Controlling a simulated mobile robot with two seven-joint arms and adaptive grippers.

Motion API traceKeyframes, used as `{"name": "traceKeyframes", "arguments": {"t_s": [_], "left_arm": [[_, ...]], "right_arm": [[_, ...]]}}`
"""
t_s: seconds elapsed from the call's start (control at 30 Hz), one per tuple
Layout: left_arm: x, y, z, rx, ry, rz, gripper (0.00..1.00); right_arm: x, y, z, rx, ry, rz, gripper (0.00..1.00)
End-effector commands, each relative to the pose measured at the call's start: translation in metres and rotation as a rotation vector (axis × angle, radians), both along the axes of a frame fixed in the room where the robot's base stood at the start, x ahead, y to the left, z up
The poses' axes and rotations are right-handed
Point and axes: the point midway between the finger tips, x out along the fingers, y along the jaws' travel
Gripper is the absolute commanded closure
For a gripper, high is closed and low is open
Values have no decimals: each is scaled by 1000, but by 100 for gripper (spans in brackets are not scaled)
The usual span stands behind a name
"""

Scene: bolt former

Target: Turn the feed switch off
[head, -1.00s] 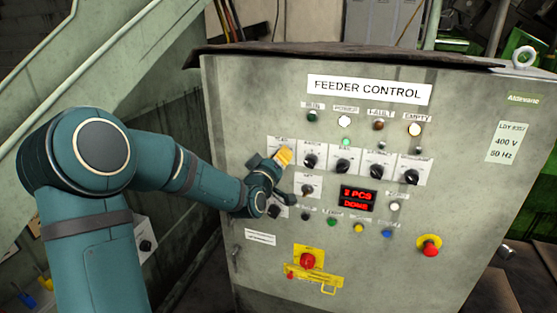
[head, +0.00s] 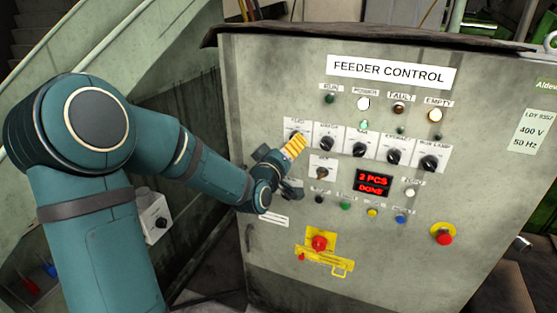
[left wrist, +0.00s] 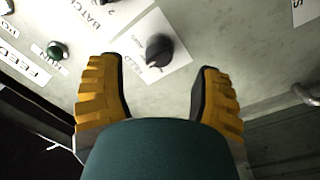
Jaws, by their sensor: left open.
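The feed switch (head: 296,136) is a black rotary knob on a white plate, at the left end of the upper switch row on the grey feeder control cabinet. In the left wrist view the feed switch (left wrist: 159,49) lies just ahead of the fingertips, roughly midway between them, with its FEED label beside it. My left gripper (head: 292,147) has yellow fingers and is open and empty, just below the knob in the head view. In the left wrist view its fingers (left wrist: 158,67) are spread wide, with no visible contact on the knob. My right gripper is not in view.
The batch switch (head: 327,143) and several similar knobs continue the row to the right. A small switch (head: 322,173) sits below, beside a red display (head: 373,184) reading "2 PCS DONE". A red rotary switch (head: 319,243) and an emergency button (head: 443,234) are lower down.

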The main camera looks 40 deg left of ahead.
Motion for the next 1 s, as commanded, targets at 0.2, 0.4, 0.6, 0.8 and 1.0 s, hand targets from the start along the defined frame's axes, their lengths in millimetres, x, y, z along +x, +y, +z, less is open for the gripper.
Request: {"name": "traceKeyframes", "arguments": {"t_s": [0.2, 0.4, 0.6, 0.8, 1.0], "left_arm": [[-43, -8, -2, 2, 0, 1, 34], [-66, -13, -3, 1, -1, 1, 34], [-72, -14, -3, 1, -2, 1, 34], [-71, -14, -3, 0, -1, 0, 34], [-71, -14, -3, 0, -1, 0, 34]], "right_arm": [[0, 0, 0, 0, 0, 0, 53], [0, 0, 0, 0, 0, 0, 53], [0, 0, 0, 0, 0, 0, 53], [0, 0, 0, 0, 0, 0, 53], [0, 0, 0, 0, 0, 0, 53]]}}
